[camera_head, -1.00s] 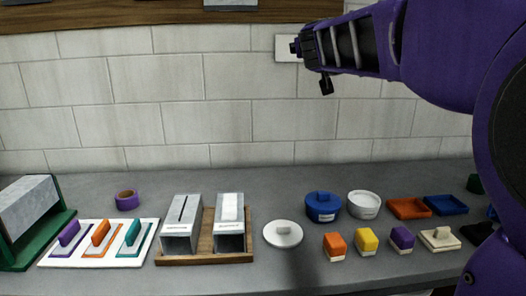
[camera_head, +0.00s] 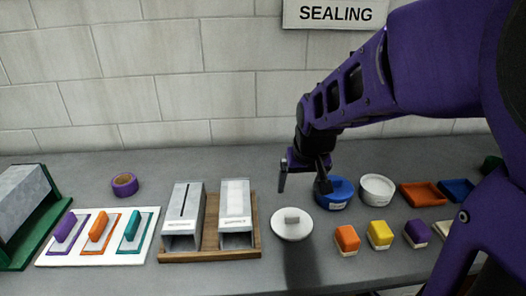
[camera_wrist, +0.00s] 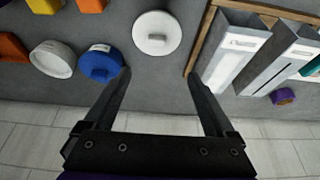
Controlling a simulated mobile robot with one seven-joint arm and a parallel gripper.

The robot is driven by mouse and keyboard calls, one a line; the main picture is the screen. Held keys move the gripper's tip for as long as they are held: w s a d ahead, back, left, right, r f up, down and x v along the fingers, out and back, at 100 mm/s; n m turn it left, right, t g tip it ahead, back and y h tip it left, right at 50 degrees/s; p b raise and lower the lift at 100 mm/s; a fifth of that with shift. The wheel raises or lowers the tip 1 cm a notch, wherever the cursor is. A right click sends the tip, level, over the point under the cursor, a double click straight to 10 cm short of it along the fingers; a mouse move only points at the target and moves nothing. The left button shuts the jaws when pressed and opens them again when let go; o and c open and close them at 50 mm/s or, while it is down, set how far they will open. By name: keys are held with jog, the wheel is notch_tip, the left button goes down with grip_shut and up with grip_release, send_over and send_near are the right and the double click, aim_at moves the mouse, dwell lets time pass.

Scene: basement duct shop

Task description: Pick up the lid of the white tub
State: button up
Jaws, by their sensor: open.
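The white lid (camera_head: 291,224) is a round disc with a raised grey-white knob, lying flat on the grey bench. It also shows at the top centre of the wrist view (camera_wrist: 157,33). The white tub (camera_head: 377,189) stands to the right behind it, its top without a lid; it also shows in the wrist view (camera_wrist: 52,60). My gripper (camera_head: 304,186) is open and empty, in the air above the bench near the lid and the blue tub. In the wrist view the fingers (camera_wrist: 163,76) are spread, with the lid beyond their tips, between their lines.
A blue lidded tub (camera_head: 334,193) stands just right of the lid. A wooden rack (camera_head: 209,251) with two grey metal ducts is at its left. Orange (camera_head: 347,240) and yellow (camera_head: 380,235) blocks lie to the right. Orange (camera_head: 422,194) and blue trays are farther right.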

jog(key=b, duration=0.6)
send_near(293, 215)
jog(key=shift+w+a+f, duration=0.1)
jog(key=shift+a+f, duration=0.1)
jog(key=shift+f, duration=0.35)
jog(key=shift+w+a+f, duration=0.1)
jog(key=shift+a+f, duration=0.1)
jog(key=shift+f, duration=0.3)
jog(key=shift+w+f+b, duration=0.4)
jog(key=shift+f+b, duration=0.05)
jog(key=shift+f, duration=0.15)
jog(key=b+x, duration=0.1)
jog(key=x, duration=0.2)
jog(key=b+x, duration=0.1)
jog(key=shift+d+f+b, duration=0.15)
jog(key=shift+d+b, duration=0.15)
jog(key=shift+d, duration=0.05)
jog(key=shift+w+f, duration=0.3)
jog(key=shift+f, duration=0.05)
jog(key=shift+r, duration=0.1)
jog(key=shift+c, duration=0.2)
